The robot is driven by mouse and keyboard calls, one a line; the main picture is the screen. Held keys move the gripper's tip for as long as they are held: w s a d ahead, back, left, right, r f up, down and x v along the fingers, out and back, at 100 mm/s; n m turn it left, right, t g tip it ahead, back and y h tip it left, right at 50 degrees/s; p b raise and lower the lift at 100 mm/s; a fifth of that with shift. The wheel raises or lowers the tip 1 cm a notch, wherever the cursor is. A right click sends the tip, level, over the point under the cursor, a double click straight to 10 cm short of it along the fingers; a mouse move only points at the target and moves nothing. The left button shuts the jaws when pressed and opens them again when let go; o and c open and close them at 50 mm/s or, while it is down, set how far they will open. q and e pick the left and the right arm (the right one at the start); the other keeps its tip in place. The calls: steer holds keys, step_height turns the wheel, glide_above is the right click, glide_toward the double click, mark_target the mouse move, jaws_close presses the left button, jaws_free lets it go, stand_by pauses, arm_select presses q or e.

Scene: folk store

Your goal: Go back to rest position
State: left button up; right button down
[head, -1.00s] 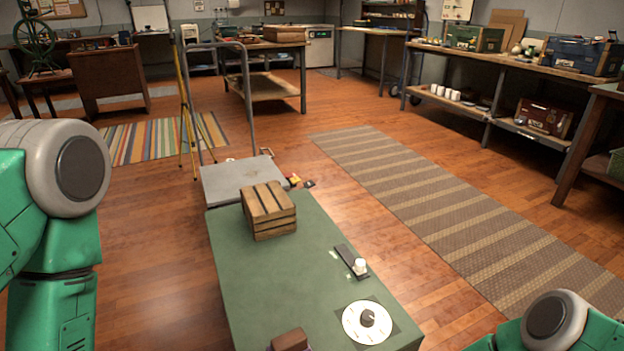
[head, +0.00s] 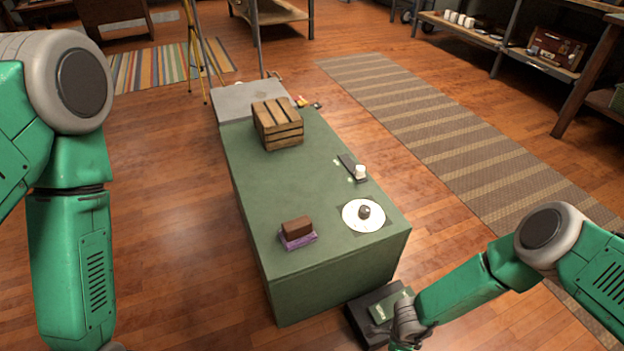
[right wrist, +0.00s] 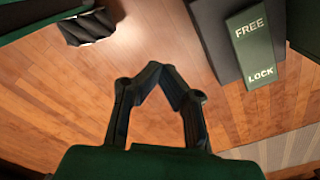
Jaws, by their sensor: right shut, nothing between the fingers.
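My right arm comes in from the right in the head view, and my right gripper (right wrist: 158,72) shows in the right wrist view with its fingertips together and nothing between them. It hangs low over the wooden floor, beside a green plate (right wrist: 252,48) marked FREE and LOCK. In the head view this plate (head: 390,306) lies on a dark base at the foot of the green-topped cart (head: 245,165). My left arm hangs down at the left edge of the head view. Its gripper is out of the picture.
On the cart are a slatted wooden crate (head: 278,124), a brown block (head: 297,227) on a purple piece, a white disc (head: 352,214) with a dark knob, and a black strip (head: 348,164) with a white cylinder. A striped runner (head: 440,130) lies right. Floor left of the cart is clear.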

arm_select(q)
step_height(320, 180, up, 10)
steer(key=p, duration=0.9)
steer(key=shift+f, duration=0.2)
steer(key=shift+c, duration=0.7)
arm_select(e)
steer(key=s+d+r+n, duration=0.2)
steer(key=s+r+n, duration=0.3)
steer(key=r, duration=0.6)
steer(key=s+d+r+n, duration=0.2)
steer(key=s+r+n, duration=0.3)
steer(key=r+n, duration=0.5)
steer(key=s+d+r+n, duration=0.2)
steer(key=s+r+n, duration=0.3)
steer(key=r, duration=0.7)
steer(key=n, duration=0.2)
steer(key=shift+s+r+n+t, duration=0.3)
steer(key=shift+n, duration=0.1)
arm_select(q)
steer(key=shift+s, duration=0.1)
arm_select(e)
steer(key=shift+d, duration=0.1)
